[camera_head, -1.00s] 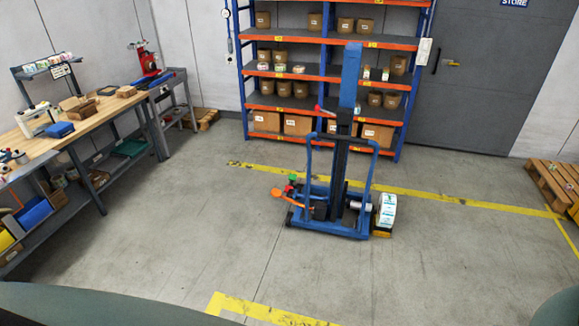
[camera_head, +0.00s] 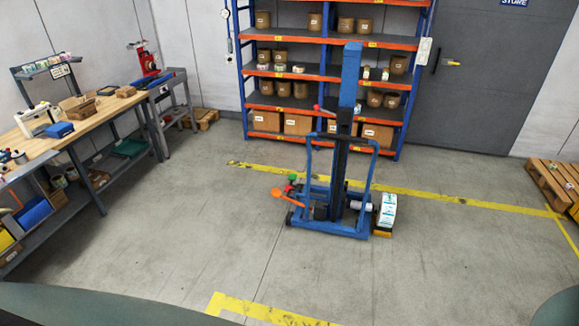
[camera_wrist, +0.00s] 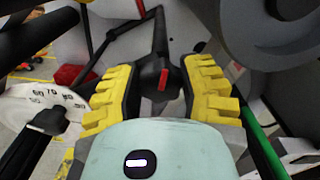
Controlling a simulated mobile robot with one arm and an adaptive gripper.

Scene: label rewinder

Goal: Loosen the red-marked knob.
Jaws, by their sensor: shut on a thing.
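The red-marked knob (camera_wrist: 152,71) is black with a short red bar on its face, and it shows in the middle of the wrist view. A dark bar rises behind it. My gripper (camera_wrist: 161,76) has two yellow ribbed fingers, one on each side of the knob, and is shut on it. The fingertips hide the knob's sides. In the head view the knob cannot be made out and my gripper is not in view.
A white numbered dial (camera_wrist: 42,99) with a black pointer is left of my gripper in the wrist view. A green rod (camera_wrist: 262,155) runs close on the right. A blue lift (camera_head: 350,110) with a label roll (camera_head: 387,210) stands on open floor. A workbench (camera_head: 75,135) is at left.

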